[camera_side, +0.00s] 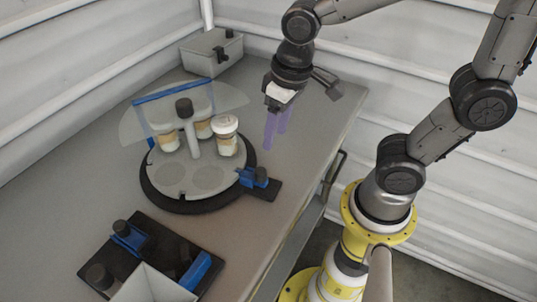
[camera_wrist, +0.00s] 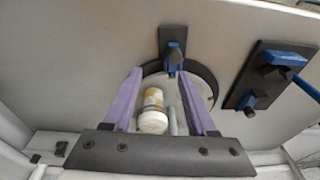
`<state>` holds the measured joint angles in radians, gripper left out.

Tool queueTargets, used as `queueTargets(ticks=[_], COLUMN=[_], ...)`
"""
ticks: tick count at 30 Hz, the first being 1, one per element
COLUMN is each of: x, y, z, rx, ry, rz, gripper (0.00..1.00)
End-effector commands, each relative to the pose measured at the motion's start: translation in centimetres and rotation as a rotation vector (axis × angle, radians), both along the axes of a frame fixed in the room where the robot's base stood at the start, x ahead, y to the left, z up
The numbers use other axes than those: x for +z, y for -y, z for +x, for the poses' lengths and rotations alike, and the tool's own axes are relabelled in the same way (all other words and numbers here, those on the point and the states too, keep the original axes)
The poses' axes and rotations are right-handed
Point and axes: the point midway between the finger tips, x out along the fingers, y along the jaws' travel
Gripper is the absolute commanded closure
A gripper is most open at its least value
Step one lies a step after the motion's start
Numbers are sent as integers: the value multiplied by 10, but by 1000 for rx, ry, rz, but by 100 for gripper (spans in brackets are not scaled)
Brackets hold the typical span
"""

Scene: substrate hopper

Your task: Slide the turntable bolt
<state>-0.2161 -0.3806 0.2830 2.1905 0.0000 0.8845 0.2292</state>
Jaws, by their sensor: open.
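The turntable (camera_side: 185,178) is a round grey plate on a black base, with a central post and a clear blue-edged guard over its back part. The bolt (camera_side: 254,178) is a blue block on a black plate at the turntable's right front rim. In the wrist view the bolt (camera_wrist: 174,58) lies beyond the fingertips, roughly between them. My gripper (camera_side: 276,128) has purple fingers, points down, and is open and empty. It hangs to the right of the turntable, apart from the bolt. The wrist view also shows the open fingers (camera_wrist: 162,75).
White-lidded jars (camera_side: 227,138) stand on the turntable, some behind the guard. A grey lidded box (camera_side: 212,50) is at the back. A black fixture with blue parts (camera_side: 150,248) and a hopper (camera_side: 150,285) is at the front left. Bare tabletop (camera_side: 285,185) lies right of the bolt.

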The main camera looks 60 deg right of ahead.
Motion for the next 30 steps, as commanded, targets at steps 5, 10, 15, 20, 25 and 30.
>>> queueTargets(ticks=[5, 10, 15, 20, 25, 30], x=[-37, -45, -44, -58, -77, -89], y=[-24, -31, -32, -32, -32, -32], z=[2, 1, 15, 20, 20, 20], rx=[86, 114, 112, 113, 113, 113], ry=[-134, -161, -160, -163, -161, -160], rz=[-35, -45, -45, -46, -45, -45], gripper=[43, 43, 43, 43, 43, 43])
